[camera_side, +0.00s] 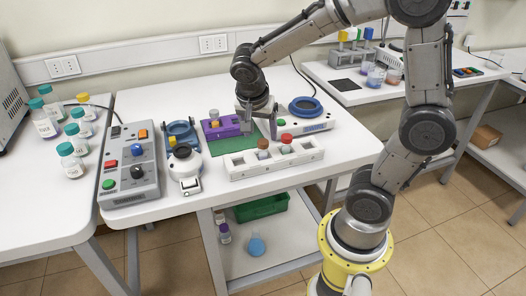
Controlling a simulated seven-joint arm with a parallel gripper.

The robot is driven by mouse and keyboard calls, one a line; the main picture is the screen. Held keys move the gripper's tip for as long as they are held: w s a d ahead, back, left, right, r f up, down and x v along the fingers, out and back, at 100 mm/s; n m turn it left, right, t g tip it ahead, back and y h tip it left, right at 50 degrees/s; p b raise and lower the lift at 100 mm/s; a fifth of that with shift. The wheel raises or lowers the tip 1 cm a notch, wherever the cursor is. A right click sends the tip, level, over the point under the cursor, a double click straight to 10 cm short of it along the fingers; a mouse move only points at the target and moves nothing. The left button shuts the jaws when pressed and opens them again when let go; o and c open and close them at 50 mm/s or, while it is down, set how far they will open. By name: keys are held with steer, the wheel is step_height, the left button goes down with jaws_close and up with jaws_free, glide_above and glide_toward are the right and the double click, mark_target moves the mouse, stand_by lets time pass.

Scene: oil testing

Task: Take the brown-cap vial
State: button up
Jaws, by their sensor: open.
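The brown-cap vial (263,144) stands upright in a white rack (245,171), near the rack's middle. A red-cap vial (286,142) stands in the same rack just to its right. My gripper (259,136) points down with its fingers apart, behind and slightly above the brown-cap vial. It appears empty. I cannot tell from this view how far it is from the cap.
A purple holder (215,131) is left of my gripper, by a green mat (219,147). A device with a blue ring (305,107) stands right. A white instrument (185,168) and a grey control box (128,165) stand left. The front right tabletop is clear.

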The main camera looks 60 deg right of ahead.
mark_target(263, 141)
steer(key=x, duration=0.5)
steer(key=shift+s+f, duration=0.15)
steer(key=shift+s, duration=0.1)
jaws_close()
